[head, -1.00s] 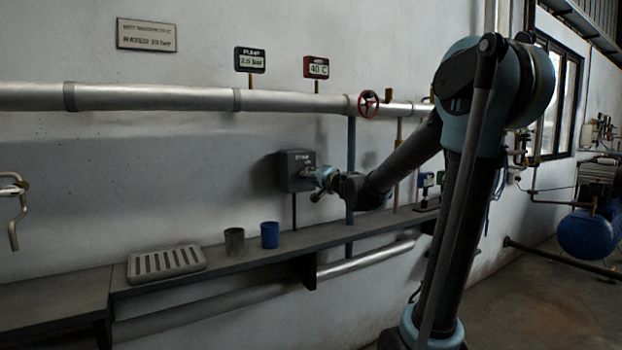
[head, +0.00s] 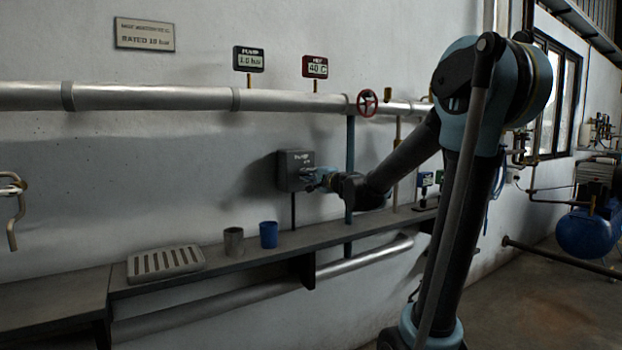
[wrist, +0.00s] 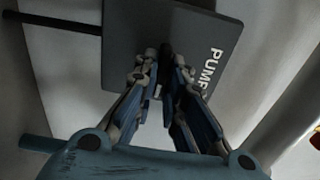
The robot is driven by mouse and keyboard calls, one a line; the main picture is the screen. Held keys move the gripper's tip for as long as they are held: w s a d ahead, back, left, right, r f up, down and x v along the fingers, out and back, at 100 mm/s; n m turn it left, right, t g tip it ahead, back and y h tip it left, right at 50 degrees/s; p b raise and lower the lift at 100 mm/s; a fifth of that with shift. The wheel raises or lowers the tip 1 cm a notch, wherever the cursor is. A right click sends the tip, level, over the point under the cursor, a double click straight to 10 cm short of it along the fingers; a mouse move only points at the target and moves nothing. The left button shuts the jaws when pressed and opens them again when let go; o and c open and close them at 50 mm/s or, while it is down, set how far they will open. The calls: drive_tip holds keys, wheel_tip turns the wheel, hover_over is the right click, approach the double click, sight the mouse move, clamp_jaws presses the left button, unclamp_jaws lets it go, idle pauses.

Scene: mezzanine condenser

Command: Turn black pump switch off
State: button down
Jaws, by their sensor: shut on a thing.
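The grey-black pump switch box (head: 290,170) is on the wall below the long pipe. In the wrist view the box face (wrist: 195,35) carries the white lettering "PUMP", seen turned on its side. My gripper (head: 309,174) is at the front of the box from the right. In the wrist view the fingertips of my gripper (wrist: 163,78) are close together at the box face, shut on the switch. The switch itself is mostly hidden between the fingers, so its exact angle cannot be told.
A pump gauge (head: 249,59) appears to read 1.0 bar, beside a red-framed 40 C display (head: 315,67). A red handwheel (head: 367,102) sits on the pipe. Below, a shelf (head: 230,262) holds a slotted tray (head: 165,263), a grey cup (head: 233,241) and a blue cup (head: 268,234).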

drive_tip(key=shift+d+f, duration=0.1)
drive_tip(key=c, duration=1.7)
unclamp_jaws()
drive_tip(key=shift+w, duration=0.1)
drive_tip(key=shift+o, duration=0.2)
drive_tip(key=v, duration=1.2)
drive_tip(key=shift+f, duration=0.1)
